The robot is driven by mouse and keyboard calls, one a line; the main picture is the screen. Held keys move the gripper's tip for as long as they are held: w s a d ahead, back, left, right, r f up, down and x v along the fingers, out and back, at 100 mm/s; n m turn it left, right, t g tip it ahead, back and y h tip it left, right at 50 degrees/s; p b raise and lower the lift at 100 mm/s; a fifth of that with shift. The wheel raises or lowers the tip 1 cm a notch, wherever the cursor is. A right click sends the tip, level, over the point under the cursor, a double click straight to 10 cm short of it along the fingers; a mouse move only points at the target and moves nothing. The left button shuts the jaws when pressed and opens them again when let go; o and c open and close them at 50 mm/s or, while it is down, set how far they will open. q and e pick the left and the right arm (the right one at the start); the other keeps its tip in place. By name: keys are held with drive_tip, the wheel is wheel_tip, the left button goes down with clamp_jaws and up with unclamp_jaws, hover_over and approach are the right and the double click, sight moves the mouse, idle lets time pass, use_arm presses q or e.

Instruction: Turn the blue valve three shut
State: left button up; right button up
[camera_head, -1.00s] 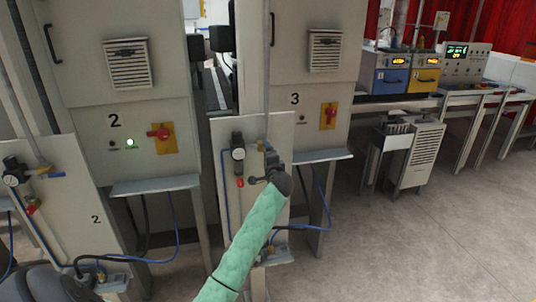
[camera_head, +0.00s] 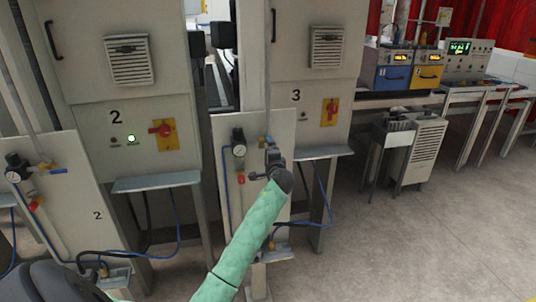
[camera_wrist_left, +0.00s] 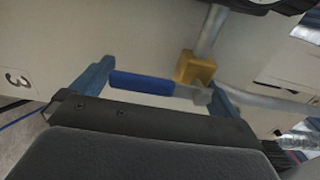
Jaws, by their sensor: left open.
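The left wrist view shows valve three's blue handle (camera_wrist_left: 142,83), with its grey metal end (camera_wrist_left: 192,94) and brass body (camera_wrist_left: 195,67). My left gripper (camera_wrist_left: 160,90) is open. Its two blue fingers stand on either side of the handle, one near the handle's tip and one near its metal end. I cannot tell whether they touch it. My right gripper is not in view.
A pressure gauge (camera_head: 239,150) and a red part (camera_head: 241,179) sit left of my gripper. A metal ledge (camera_head: 322,152) and a red switch on a yellow plate (camera_head: 330,112) are to the right. Another blue-handled valve (camera_head: 45,167) is on panel two.

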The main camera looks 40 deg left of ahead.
use_arm(q)
drive_tip(key=b+v, duration=0.3)
drive_tip(key=v, duration=0.4)
drive_tip(key=shift+s+d, duration=0.25)
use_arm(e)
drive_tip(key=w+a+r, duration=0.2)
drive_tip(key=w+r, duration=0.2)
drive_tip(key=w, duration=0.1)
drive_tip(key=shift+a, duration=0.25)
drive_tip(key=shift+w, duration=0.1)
